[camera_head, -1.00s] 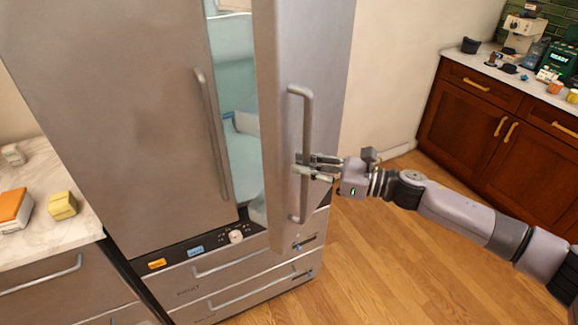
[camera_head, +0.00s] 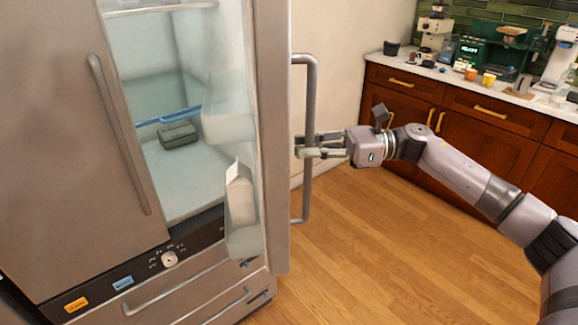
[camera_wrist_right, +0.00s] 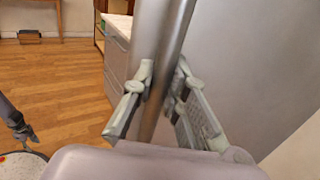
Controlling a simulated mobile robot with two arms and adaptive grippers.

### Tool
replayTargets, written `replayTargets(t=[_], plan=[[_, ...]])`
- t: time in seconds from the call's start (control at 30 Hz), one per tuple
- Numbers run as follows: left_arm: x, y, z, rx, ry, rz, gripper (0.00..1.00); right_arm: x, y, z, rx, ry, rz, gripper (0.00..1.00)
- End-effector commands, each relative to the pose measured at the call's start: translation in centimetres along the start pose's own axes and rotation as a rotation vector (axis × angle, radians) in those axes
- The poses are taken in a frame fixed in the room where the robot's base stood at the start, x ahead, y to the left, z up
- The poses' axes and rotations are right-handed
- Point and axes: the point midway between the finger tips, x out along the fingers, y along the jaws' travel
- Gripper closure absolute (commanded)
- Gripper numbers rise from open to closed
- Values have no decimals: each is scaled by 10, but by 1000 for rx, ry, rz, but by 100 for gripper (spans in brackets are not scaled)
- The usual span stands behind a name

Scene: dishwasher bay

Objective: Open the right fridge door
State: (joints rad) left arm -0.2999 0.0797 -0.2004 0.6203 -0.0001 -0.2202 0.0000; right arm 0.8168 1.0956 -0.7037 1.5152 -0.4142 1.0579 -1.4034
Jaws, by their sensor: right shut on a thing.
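The right fridge door (camera_head: 271,130) stands well open, seen nearly edge-on in the head view, with its bar handle (camera_head: 308,88) facing right. My right gripper (camera_head: 306,146) is shut on the handle at about mid-height. In the right wrist view the handle (camera_wrist_right: 177,40) runs between the two fingers (camera_wrist_right: 158,95), one on each side. The left fridge door (camera_head: 70,130) is closed. Between the doors the fridge interior (camera_head: 165,80) shows a grey container (camera_head: 178,134) and, on the open door's inner side, a white carton (camera_head: 239,195).
Drawers (camera_head: 150,300) sit below the fridge doors, under a dark control strip with a dial (camera_head: 169,259). The wooden floor (camera_head: 370,260) right of the door is clear. Brown cabinets (camera_head: 400,98) with a coffee machine (camera_head: 434,30) on the counter stand behind my right arm.

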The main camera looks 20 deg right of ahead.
Motion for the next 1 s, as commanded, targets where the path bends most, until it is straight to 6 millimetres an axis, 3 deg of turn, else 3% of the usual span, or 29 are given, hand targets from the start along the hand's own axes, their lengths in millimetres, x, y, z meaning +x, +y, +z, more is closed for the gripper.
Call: replayTargets(t=[0.1, 0.5, 1.0], plan=[[18, 0, 2, 0, 0, 0, 60, -19, -7, -5, -1, -1, -7, 100], [44, 0, 4, 0, 0, 0, 60, -61, -24, -1, 0, -3, -6, 100], [51, 0, 5, 0, 0, 0, 60, -75, -31, 2, -1, -4, -5, 100]])
